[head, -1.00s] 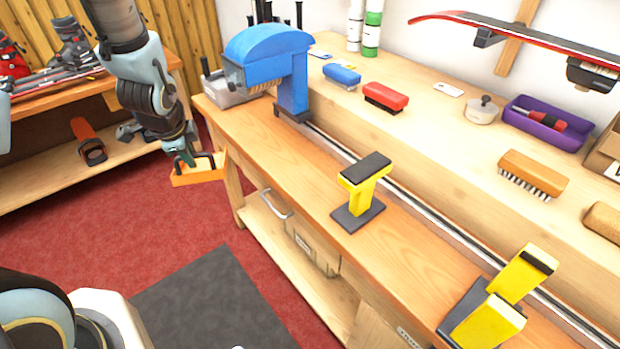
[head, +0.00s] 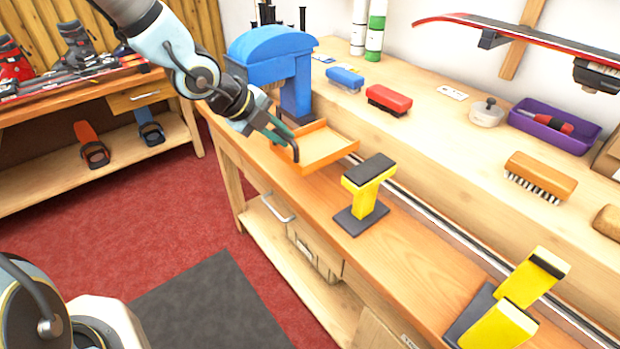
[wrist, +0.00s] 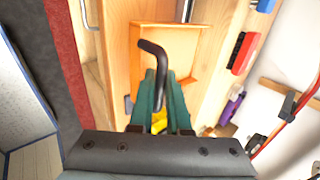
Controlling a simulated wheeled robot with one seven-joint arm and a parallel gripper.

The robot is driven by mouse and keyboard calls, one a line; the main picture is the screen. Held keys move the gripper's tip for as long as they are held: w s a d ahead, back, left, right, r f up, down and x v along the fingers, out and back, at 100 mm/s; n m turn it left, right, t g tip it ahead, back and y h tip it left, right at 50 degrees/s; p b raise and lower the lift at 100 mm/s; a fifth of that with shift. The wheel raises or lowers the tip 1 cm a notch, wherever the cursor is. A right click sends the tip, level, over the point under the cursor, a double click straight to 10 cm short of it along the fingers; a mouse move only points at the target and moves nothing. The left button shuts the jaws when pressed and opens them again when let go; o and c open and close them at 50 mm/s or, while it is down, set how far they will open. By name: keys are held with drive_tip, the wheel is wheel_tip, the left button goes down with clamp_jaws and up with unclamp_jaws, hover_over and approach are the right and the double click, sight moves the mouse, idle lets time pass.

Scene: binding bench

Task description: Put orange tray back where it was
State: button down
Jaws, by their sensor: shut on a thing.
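The orange tray (head: 322,149) is a shallow, open tray with a dark bent handle at its near left side. It is over the bench top (head: 262,165), between the blue machine and the nearer yellow stand. My gripper (head: 284,136) is shut on the tray at its handle side, reaching in from the upper left. I cannot tell whether the tray touches the bench. In the wrist view, the tray (wrist: 172,42) lies ahead of my green fingers (wrist: 158,98), with the dark handle between them. The tray looks empty.
The blue machine (head: 270,45) stands just behind the tray. A yellow stand (head: 366,185) is close on its right, and another (head: 515,300) is farther along. Red and blue brushes and a purple tray (head: 555,125) sit on the raised back shelf. The bench between the yellow stands is clear.

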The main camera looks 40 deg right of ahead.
sight(283, 153)
wheel_tip(283, 153, down, 5)
drive_tip(key=shift+s+r+b, duration=0.1)
drive_tip(key=shift+r+b, duration=0.05)
drive_tip(key=shift+b, duration=0.5)
drive_tip(key=shift+f, duration=2.5)
drive_tip(key=c, duration=0.9)
unclamp_jaws()
